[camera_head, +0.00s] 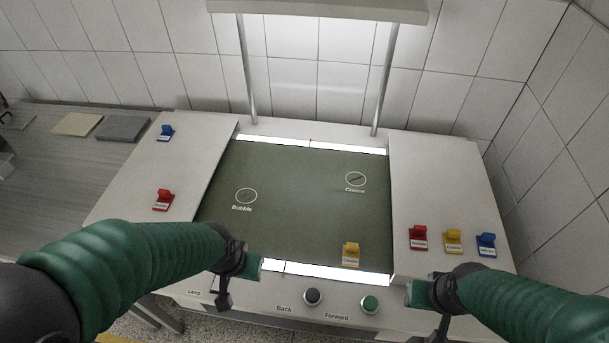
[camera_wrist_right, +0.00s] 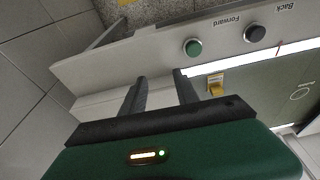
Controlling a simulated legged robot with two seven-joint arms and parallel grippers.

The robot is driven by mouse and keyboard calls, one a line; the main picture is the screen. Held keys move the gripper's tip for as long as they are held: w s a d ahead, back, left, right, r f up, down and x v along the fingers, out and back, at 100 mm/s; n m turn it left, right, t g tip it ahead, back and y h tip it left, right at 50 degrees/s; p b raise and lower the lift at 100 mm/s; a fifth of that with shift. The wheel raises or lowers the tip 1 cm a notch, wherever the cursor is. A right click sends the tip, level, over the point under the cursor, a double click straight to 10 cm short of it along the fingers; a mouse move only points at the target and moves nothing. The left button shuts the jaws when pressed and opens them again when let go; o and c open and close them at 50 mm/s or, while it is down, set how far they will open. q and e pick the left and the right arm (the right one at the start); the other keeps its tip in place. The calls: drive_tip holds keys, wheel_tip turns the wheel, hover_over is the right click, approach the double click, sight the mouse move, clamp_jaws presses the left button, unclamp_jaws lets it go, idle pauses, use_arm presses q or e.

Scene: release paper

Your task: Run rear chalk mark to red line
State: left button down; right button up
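A dark green sheet (camera_head: 290,215) lies on a white bench between two bright strips. It carries two white chalk circles: "Crease" (camera_head: 355,179) at the rear right, and "Bubble" (camera_head: 245,196) at the left, nearer me. Small red lines mark the far strip (camera_head: 310,142) and near strip (camera_head: 284,269). A black "Back" button (camera_head: 312,296) and a green "Forward" button (camera_head: 370,304) sit on the front panel. My left gripper (camera_head: 238,275) is at the front left; its fingers are unclear. My right gripper (camera_wrist_right: 160,92) is open and empty, right of the green button.
A yellow tag block (camera_head: 351,254) stands on the sheet's near edge. Red (camera_head: 419,237), yellow (camera_head: 453,240) and blue (camera_head: 486,244) blocks stand on the right panel. Red (camera_head: 162,199) and blue (camera_head: 165,132) blocks stand on the left panel. Lamp posts (camera_head: 384,80) rise behind.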

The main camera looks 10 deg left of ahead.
drive_tip(key=shift+s, duration=0.15)
clamp_jaws()
idle(1.7)
